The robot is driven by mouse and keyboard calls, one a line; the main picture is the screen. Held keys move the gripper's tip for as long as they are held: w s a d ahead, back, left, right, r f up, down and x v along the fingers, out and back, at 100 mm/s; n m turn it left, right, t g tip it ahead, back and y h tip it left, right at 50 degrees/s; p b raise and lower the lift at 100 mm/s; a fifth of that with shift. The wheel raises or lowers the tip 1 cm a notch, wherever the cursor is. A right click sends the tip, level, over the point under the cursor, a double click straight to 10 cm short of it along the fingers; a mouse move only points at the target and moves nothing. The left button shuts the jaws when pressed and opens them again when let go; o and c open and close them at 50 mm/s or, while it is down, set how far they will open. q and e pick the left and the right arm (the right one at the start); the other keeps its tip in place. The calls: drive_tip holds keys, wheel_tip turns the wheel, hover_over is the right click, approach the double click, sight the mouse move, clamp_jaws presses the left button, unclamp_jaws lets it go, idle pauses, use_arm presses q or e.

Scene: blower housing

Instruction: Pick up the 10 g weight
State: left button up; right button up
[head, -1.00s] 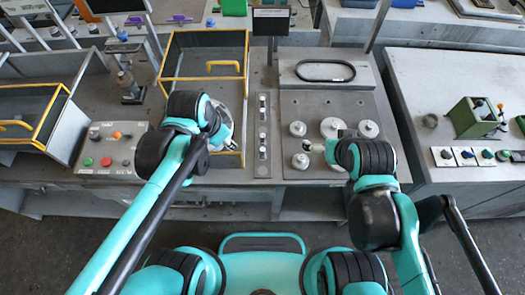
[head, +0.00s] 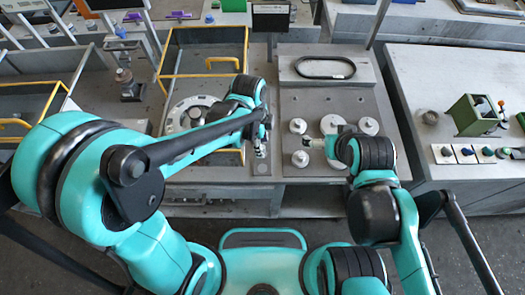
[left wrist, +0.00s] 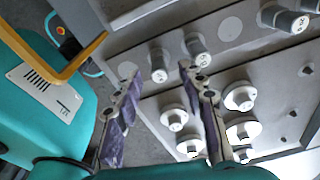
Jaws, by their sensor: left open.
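My left gripper (left wrist: 158,72) is open and empty in the left wrist view, its two fingers spread with weights showing between and beyond them. Small upright cylinder weights stand in a row on a narrow strip: one near the fingertips (left wrist: 160,62), another to its right (left wrist: 197,45), and one at the upper right (left wrist: 284,18). Their markings are too small to tell which is 10 g. In the head view my left gripper (head: 262,128) is over this strip and hides part of it. My right gripper (head: 318,144) is beside the larger round weights; its jaws are unclear.
Several larger round weights (head: 332,125) stand on the grey plate (head: 345,105) to the right. A black oval ring (head: 325,68) lies behind them. A yellow-edged bin (head: 205,78) with a yellow handle is to the left.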

use_arm(q)
wheel_tip(320, 180, down, 2)
drive_tip(key=shift+d+f, duration=0.1)
clamp_jaws()
